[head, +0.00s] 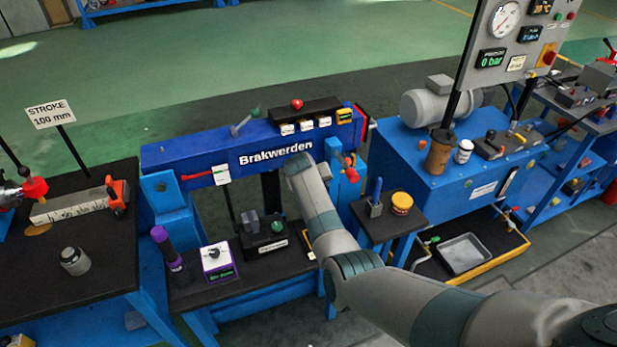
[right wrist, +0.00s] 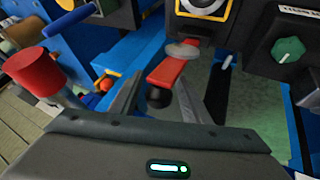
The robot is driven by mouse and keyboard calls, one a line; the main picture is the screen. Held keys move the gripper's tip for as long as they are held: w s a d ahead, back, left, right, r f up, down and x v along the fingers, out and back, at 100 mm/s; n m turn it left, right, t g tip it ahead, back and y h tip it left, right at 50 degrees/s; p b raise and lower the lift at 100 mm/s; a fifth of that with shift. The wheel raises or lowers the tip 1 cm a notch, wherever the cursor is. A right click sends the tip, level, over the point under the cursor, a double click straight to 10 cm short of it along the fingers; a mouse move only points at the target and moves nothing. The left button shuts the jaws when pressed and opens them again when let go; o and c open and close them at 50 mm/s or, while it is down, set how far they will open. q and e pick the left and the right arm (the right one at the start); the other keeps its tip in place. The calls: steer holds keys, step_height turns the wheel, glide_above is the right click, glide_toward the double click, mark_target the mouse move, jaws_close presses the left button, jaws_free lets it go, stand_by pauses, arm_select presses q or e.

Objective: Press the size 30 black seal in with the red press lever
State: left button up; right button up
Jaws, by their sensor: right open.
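In the right wrist view, a short red lever-like bar (right wrist: 167,69) lies between the spread fingers of my right gripper (right wrist: 168,90), below a greyish disc. The fingers look empty, and I cannot tell if either touches the bar. A black ring around a white centre in a yellow-edged square (right wrist: 203,8) shows at the top of that view; I cannot read a size on it. In the head view, my right arm reaches the blue Brakwerden stand (head: 240,150) and hides its own gripper and part of the bench. My left gripper is not in view.
In the right wrist view, a red cylinder (right wrist: 34,72) stands at left and a green knob (right wrist: 288,50) on a black block at right. In the head view, a purple-sided box (head: 218,262) and a purple-handled tool (head: 165,243) stand on the stand's bench, left of my arm.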

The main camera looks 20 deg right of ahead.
steer(key=b+v, duration=0.1)
steer(key=v, duration=1.5)
steer(key=shift+a+b, duration=0.15)
steer(key=shift+b, duration=0.15)
steer(key=shift+s+r, duration=0.1)
steer(key=shift+r, duration=0.05)
